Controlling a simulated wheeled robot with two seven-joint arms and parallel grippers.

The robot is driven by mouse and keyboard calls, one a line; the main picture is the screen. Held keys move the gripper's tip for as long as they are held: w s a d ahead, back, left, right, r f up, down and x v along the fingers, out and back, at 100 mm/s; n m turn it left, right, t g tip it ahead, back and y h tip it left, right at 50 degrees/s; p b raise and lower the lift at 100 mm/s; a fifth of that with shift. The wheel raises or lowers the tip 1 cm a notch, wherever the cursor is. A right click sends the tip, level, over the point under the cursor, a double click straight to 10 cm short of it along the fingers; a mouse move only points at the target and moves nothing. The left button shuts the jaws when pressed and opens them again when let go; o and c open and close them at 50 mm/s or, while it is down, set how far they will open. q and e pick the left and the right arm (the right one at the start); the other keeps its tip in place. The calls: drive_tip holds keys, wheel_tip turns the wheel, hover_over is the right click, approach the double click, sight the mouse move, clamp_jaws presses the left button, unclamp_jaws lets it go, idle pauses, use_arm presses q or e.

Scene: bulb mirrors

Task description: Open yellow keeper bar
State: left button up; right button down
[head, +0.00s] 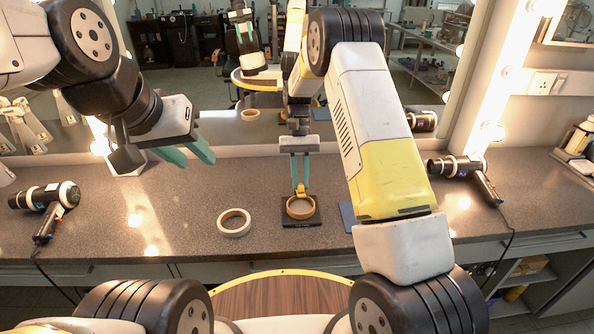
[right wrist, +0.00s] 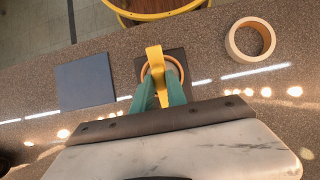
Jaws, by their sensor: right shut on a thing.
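The yellow keeper bar (head: 301,190) is at the back edge of a dark square base (head: 309,220). In the right wrist view the yellow bar (right wrist: 155,62) lies between my teal fingertips and reaches over the orange-tan ring (head: 300,208) on that base. My right gripper (head: 301,186) points down from above and is shut on the bar; its fingers also show in the right wrist view (right wrist: 158,92). The fingers hide part of the bar and ring. My left gripper (head: 205,160) is open and empty, above the counter to the left, away from the base.
A loose pale ring (head: 234,223) lies on the counter left of the base. A flat blue square (right wrist: 86,82) lies on the other side. Hair dryers (head: 45,203) and (head: 464,172) lie at both sides. A mirror with bulbs stands behind. The counter at left centre is clear.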

drive_tip(key=shift+w+r+g, duration=0.1)
drive_tip(key=shift+w+g, duration=0.1)
drive_tip(key=shift+g, duration=0.2)
drive_tip(key=c, duration=1.3)
unclamp_jaws()
drive_tip(key=shift+v, duration=3.95)
